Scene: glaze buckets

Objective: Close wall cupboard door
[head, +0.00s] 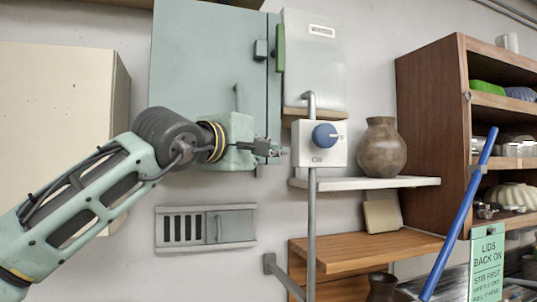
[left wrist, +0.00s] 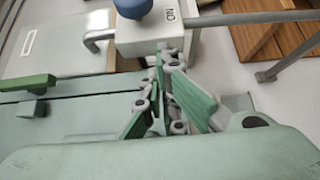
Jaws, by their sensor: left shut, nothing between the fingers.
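The teal wall cupboard (head: 200,50) hangs at the upper middle of the head view, its broad flat front facing me. A dark vertical seam runs near its right edge, with a green handle (head: 280,47) beside a dark latch block (head: 260,49). I cannot tell whether the door is fully shut. My left gripper (head: 282,151) points right, in front of the cupboard's lower right corner, its fingers closed and empty. In the left wrist view the fingers (left wrist: 172,95) show close to the teal surface (left wrist: 70,118), and the green handle (left wrist: 30,84) is at the left.
A white switch box (head: 335,155) with a blue knob (head: 325,135) stands just right of the fingertips, on a grey pipe (head: 312,215). A shelf (head: 410,182) carries a brown vase (head: 381,148). A cream cabinet (head: 60,110) is at left.

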